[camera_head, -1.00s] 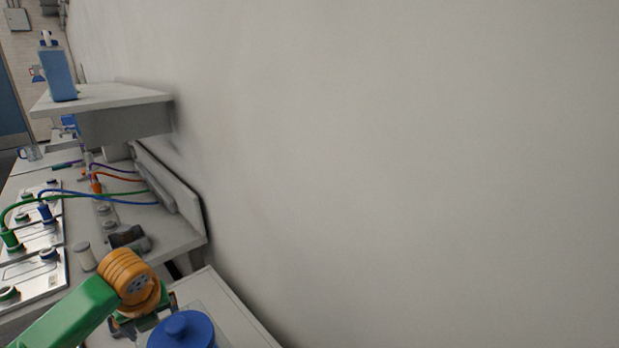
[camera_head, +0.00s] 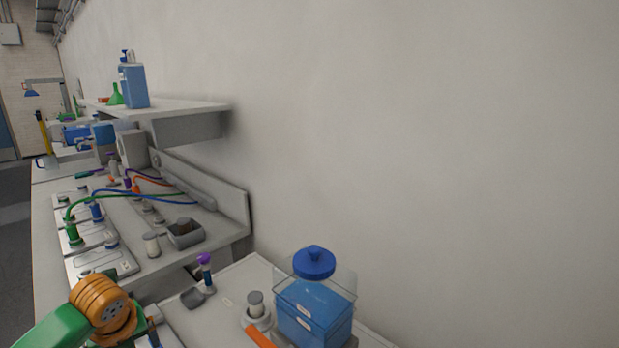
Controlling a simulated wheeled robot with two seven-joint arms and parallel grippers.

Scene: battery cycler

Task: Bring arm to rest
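My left arm, green with an orange wrist joint (camera_head: 103,305), comes in from the lower left. Its wrist is over the near end of the bench, at the bottom edge of the view. The fingers of my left gripper are hidden behind the wrist or cut off by the frame, so I cannot tell whether they are open or hold anything. My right arm and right gripper are not in view.
A bench with cycler plates (camera_head: 103,264) and coloured cables runs along the wall at left. A grey holder (camera_head: 186,236) stands near its end. A blue-lidded clear container (camera_head: 315,305) and a purple-capped tube (camera_head: 206,272) stand on the nearer white surface. A shelf (camera_head: 190,106) overhangs.

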